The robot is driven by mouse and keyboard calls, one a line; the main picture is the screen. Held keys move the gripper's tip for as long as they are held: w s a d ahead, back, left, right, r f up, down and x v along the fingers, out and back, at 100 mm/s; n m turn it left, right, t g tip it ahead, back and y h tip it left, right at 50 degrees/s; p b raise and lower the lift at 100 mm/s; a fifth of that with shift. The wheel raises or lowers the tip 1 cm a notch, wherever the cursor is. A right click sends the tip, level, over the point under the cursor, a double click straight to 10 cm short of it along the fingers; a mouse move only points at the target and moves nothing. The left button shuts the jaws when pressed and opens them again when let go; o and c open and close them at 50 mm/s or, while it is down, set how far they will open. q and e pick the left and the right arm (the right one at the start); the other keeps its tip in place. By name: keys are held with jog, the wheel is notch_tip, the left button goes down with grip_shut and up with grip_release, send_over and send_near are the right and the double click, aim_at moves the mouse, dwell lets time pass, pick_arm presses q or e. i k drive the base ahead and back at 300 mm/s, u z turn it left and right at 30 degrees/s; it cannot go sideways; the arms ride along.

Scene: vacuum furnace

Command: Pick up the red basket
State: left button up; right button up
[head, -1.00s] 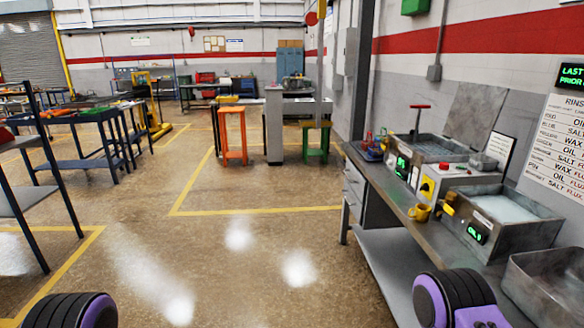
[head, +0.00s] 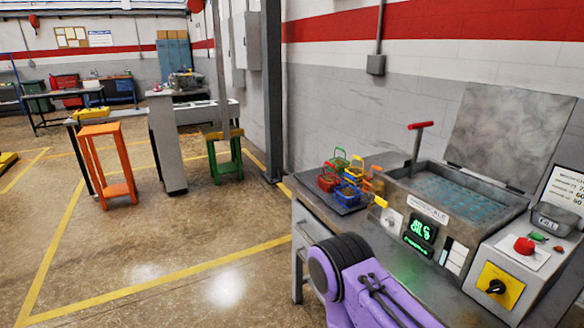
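The red basket (head: 328,182) is small and stands at the left front of a cluster of coloured baskets on the far left end of the workbench. A blue basket (head: 348,193) is beside it, with green, yellow and orange baskets behind and to the right. The baskets stand on a dark tray (head: 348,208). My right arm's purple links show at the bottom centre, in front of the bench, but its fingertips are not visible. My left gripper is not in view.
An ultrasonic tank (head: 450,200) with a red-handled lever and raised lid stands right of the baskets. A control box with a yellow switch (head: 498,285) and red button is at the right edge. Open floor lies left of the bench (head: 305,240). Orange (head: 107,160) and green stools stand farther back.

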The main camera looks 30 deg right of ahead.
aim_at(328, 184)
jog(key=i, duration=1.85)
jog(key=z, duration=1.55)
